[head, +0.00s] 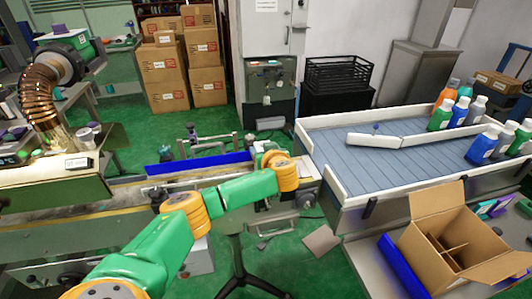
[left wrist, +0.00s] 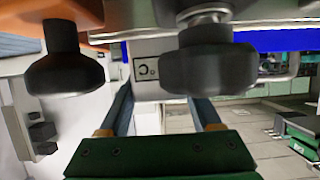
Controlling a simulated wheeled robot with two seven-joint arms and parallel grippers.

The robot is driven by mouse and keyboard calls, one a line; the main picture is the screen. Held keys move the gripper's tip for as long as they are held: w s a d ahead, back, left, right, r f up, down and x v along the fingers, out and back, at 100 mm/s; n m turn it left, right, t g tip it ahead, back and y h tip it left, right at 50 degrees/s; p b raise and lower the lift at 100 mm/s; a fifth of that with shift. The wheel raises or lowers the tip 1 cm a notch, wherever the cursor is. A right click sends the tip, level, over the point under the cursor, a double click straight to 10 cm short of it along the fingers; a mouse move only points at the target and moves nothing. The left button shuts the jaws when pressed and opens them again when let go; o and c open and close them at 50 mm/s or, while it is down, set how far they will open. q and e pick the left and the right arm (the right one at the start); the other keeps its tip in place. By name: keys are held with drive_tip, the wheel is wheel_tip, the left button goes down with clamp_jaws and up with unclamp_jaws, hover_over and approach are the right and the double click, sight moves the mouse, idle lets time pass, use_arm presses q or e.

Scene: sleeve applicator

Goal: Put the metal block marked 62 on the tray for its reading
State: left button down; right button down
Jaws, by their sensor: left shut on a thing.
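My left arm reaches from the lower left over the bench machine in the head view, and its gripper (head: 268,152) is at the machine's right end, its fingertips hidden. In the left wrist view the fingers of my left gripper (left wrist: 164,106) are shut on a pale block (left wrist: 148,92). A dark-framed mark shows above the fingers, partly covered by a black knob (left wrist: 208,68), and I cannot read it as 62. I cannot make out a tray for the reading with certainty. My right gripper is not in view.
A second black knob (left wrist: 64,72) is close to the left finger. A blue bar (head: 200,163) runs along the machine. A slatted conveyor (head: 375,150) with bottles at its far right, and an open carton (head: 435,250), stand to the right. A small device and cups are on the left bench (head: 40,182).

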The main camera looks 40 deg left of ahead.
use_arm(q)
drive_tip(key=shift+w, duration=0.15)
unclamp_jaws()
drive_tip(key=shift+d, duration=0.1)
drive_tip(key=v, duration=0.7)
drive_tip(key=shift+b, duration=0.4)
